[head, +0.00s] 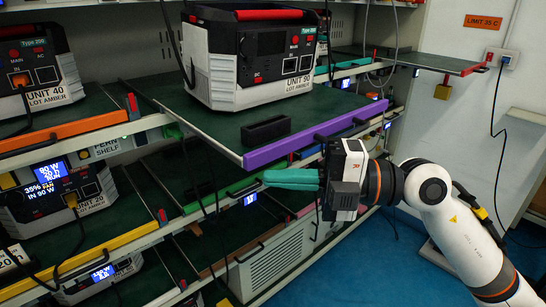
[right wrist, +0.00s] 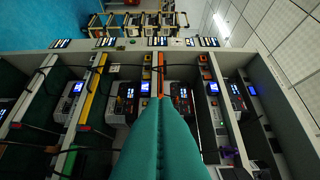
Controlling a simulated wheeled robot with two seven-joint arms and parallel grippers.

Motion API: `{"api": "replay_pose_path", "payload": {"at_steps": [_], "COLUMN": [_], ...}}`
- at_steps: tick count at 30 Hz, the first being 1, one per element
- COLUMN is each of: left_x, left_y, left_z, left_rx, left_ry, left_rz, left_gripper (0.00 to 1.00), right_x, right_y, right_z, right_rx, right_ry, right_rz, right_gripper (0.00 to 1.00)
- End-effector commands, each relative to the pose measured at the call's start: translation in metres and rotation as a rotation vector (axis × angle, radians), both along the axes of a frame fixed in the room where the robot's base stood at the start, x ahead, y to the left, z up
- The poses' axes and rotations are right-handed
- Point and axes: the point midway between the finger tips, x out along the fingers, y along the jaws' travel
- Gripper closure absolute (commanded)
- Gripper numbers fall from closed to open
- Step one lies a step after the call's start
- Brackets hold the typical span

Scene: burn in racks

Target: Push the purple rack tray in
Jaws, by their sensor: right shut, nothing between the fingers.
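The purple rack tray (head: 255,158) is slid out from the rack, its purple front edge standing proud of the neighbouring shelves. A power unit marked UNIT 90 (head: 222,80) and a small black open box (head: 265,130) sit on its dark green surface. My right gripper (head: 266,179) has teal fingers pressed together, empty, pointing left just below and in front of the purple edge. I see no clear contact with the tray. In the right wrist view the shut fingers (right wrist: 160,105) point toward the rack fronts. My left gripper is not in view.
An orange-edged tray (head: 65,130) with UNIT 40 is at left. A green-edged tray (head: 220,195) lies below the purple one. A red-edged tray (head: 430,62) sticks out at upper right. Black cables hang in front of the shelves. Blue floor (head: 360,265) is open at lower right.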

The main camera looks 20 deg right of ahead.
Motion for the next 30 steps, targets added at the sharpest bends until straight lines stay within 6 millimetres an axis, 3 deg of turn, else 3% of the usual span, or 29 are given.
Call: {"api": "replay_pose_path", "payload": {"at_steps": [7, 23, 30], "left_x": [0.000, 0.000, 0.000], "left_y": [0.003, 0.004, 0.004], "left_z": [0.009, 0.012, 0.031], "left_rx": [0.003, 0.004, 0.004], "left_ry": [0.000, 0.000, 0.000], "left_rz": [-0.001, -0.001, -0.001], "left_gripper": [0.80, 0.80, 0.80], "right_x": [0.022, 0.028, 0.058], "right_y": [0.009, 0.011, 0.024], "right_z": [0.001, 0.001, 0.005], "right_rx": [0.000, 0.000, 0.002], "right_ry": [0.000, 0.000, 0.001], "right_rz": [0.001, 0.001, 0.001], "right_gripper": [1.00, 1.00, 1.00]}}
